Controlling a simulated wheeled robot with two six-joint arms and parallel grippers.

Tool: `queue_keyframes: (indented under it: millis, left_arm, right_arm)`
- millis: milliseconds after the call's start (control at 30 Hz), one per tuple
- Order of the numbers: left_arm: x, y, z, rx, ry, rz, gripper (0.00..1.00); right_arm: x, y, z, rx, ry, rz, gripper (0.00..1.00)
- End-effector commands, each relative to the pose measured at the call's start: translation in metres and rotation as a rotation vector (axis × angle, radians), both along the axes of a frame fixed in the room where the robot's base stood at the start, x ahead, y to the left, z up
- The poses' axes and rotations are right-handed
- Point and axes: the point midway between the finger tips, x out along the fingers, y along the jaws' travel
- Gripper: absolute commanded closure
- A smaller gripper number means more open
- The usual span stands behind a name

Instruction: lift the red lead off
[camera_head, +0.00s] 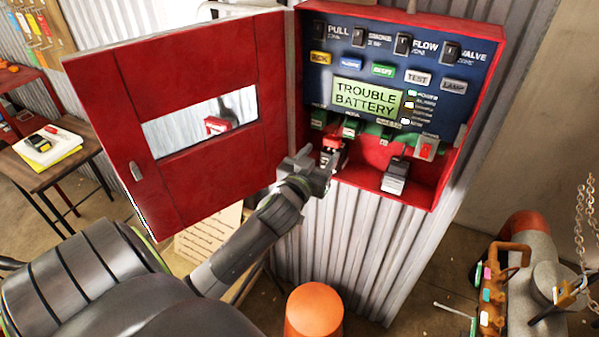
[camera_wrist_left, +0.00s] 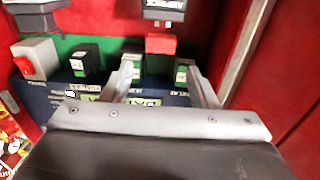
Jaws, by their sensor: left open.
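The red lead (camera_head: 335,146) shows as a small red block low in the left part of the open red panel box. In the left wrist view the red lead (camera_wrist_left: 161,43) lies just beyond the fingertips, roughly between their lines, above a dark block with green. My left gripper (camera_head: 324,164) is at the box's lower left, close to the lead and partly covering it. In the left wrist view its two fingers (camera_wrist_left: 160,72) are spread apart with nothing clamped between them. Whether a finger touches the lead I cannot tell. My right gripper is not in view.
The red door (camera_head: 200,170) hangs open left of the box. A lit screen (camera_head: 367,97) reads TROUBLE BATTERY. A white switch with a red button (camera_head: 426,147) and a dark grey block (camera_head: 396,176) are right of the lead. An orange rounded object (camera_head: 314,310) stands below.

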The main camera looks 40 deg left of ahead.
Motion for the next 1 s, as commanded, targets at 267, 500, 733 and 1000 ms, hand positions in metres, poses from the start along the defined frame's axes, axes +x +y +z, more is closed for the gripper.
queue_keyframes:
  millis: [267,500,733,1000]
  left_arm:
    - [-0.055,-0.013,-0.003,-0.002,0.001,0.000,0.46]
    - [-0.091,-0.022,-0.002,-0.002,0.000,0.000,0.46]
    - [-0.103,-0.025,0.000,-0.001,-0.001,0.000,0.46]
    - [-0.104,-0.025,0.001,-0.001,-0.002,0.000,0.46]
  right_arm:
    - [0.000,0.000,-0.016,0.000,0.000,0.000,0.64]
    - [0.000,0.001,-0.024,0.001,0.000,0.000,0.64]
    - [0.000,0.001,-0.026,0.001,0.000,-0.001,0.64]
    - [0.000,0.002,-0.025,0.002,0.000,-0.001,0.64]
